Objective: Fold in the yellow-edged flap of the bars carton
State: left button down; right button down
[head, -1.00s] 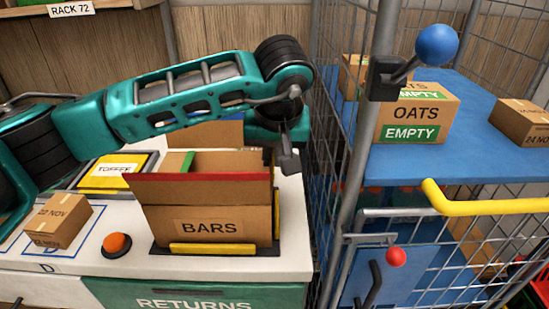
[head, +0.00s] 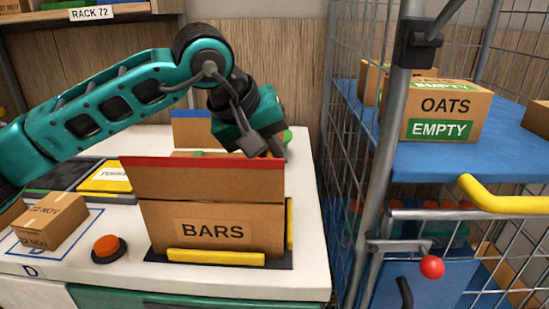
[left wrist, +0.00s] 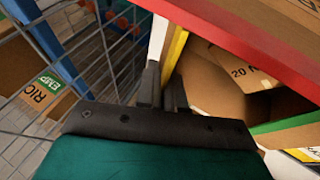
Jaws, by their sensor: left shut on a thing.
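The bars carton (head: 160,220) stands open on the white counter. Its red-edged front flap (head: 205,182) is upright, and its blue-edged rear flap (head: 192,130) shows behind. The yellow-edged flap, on the carton's right side, is hidden in the head view; its yellow edge (left wrist: 174,52) shows in the left wrist view. My left gripper (head: 264,149) is at the carton's far right, above and behind the red-edged flap. In the left wrist view its fingers (left wrist: 163,92) are shut on the yellow-edged flap. The green-edged flap (left wrist: 288,124) lies opposite. My right gripper is not in view.
Yellow blocks (head: 215,258) border the carton's base. An orange button (head: 107,246) and small dated box (head: 50,221) are left. A wire cage cart (head: 385,140) with an OATS box (head: 440,112) stands close on the right. A smaller carton (left wrist: 225,75) lies inside the bars carton.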

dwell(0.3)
pick_arm(q)
jog(key=c, duration=1.3)
grip_release()
jog(key=shift+c, duration=0.2)
jog(key=shift+r, duration=0.1)
jog(key=v, duration=1.3)
jog(key=shift+p, duration=0.35)
jog(key=shift+a, duration=0.1)
